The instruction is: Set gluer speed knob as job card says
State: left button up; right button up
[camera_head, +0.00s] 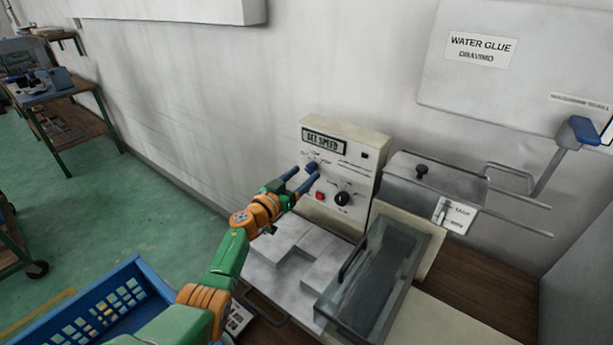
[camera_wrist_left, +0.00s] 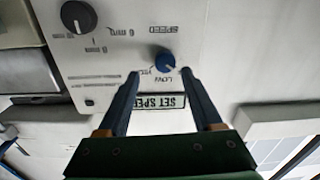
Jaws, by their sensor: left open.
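The gluer's cream control panel (camera_head: 367,139) stands against the wall. Its display (camera_head: 323,142) reads "SET SPEED" and shows upside down in the left wrist view (camera_wrist_left: 160,101). The blue speed knob (camera_head: 312,166) sits below the display. In the left wrist view the blue knob (camera_wrist_left: 163,62) has printed "SPEED" and "LOW" beside it; its exact setting is unclear. My left gripper (camera_head: 303,171) is open at the panel, its fingertips on either side of the blue knob. I cannot tell whether they touch it. A small card (camera_head: 238,320) lies partly behind my left arm, its text unreadable.
A black knob (camera_head: 342,198) and a red button (camera_head: 320,196) are lower on the panel. A clear-walled tank (camera_head: 372,285) and a grey box (camera_head: 433,187) stand right. White blocks (camera_head: 297,250) lie below the gripper. A blue crate (camera_head: 95,312) is at lower left.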

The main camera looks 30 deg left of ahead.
aim_at(308, 171)
pick_arm(q)
jog(key=w, duration=0.1)
jog(key=w+b, duration=0.1)
jog(key=w+f, duration=0.1)
jog(key=shift+w+a+f+b, duration=0.1)
jog(key=shift+w+a+b, duration=0.2)
jog(key=shift+s+d+r, duration=0.1)
jog(key=shift+s+r, duration=0.15)
jog(key=shift+r, duration=0.05)
jog(key=shift+c, duration=1.2)
grip_shut()
